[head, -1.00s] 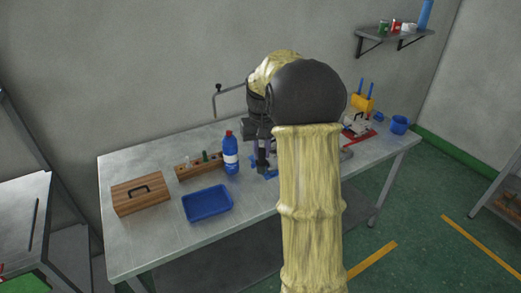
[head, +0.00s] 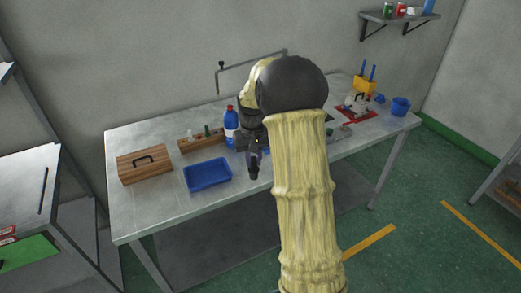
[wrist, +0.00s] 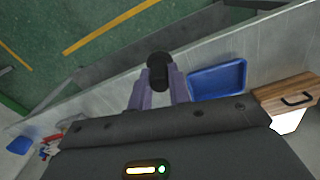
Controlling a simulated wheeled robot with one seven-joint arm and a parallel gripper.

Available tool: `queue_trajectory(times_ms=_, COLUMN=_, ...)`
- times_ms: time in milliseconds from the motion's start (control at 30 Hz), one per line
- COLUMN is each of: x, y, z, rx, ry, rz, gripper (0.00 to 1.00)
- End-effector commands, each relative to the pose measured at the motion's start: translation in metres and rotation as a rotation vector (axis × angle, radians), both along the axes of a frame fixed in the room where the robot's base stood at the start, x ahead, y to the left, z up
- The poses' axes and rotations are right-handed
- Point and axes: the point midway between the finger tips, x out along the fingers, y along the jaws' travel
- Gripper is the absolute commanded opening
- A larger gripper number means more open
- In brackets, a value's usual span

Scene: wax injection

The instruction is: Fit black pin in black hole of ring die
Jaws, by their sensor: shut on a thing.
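My gripper (wrist: 157,88) has purple fingers closed on a black pin (wrist: 159,66), whose round dark end points out past the fingertips in the wrist view. In the head view my gripper (head: 253,157) hangs right of the blue tray, near the table's front edge. The black pin (head: 253,173) shows below its fingers, apparently clear of the table. I cannot make out the ring die in either view; my arm hides part of the table.
A blue tray (head: 208,175), a wooden box (head: 145,164), a wooden rack (head: 201,143) and a blue bottle (head: 231,128) stand on the table's left half. A red board (head: 357,109) and a blue mug (head: 400,106) are at the right.

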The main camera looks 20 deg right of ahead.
Motion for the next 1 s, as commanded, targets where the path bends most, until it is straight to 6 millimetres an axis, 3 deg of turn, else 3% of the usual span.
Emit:
queue_trajectory(times_ms=233, x=0.003, y=0.025, z=-0.064, rx=0.001, ry=0.007, rz=0.037, gripper=0.00)
queue_trajectory(times_ms=600, x=-0.008, y=0.088, z=-0.202, rx=-0.001, ry=0.007, rz=0.126, gripper=0.00)
queue_trajectory(times_ms=700, x=-0.014, y=0.101, z=-0.229, rx=-0.001, ry=0.005, rz=0.145, gripper=0.00)
queue_trajectory(times_ms=833, x=-0.020, y=0.111, z=-0.248, rx=-0.003, ry=0.002, rz=0.158, gripper=0.00)
queue_trajectory(times_ms=1000, x=-0.021, y=0.112, z=-0.251, rx=-0.003, ry=0.000, rz=0.161, gripper=0.00)
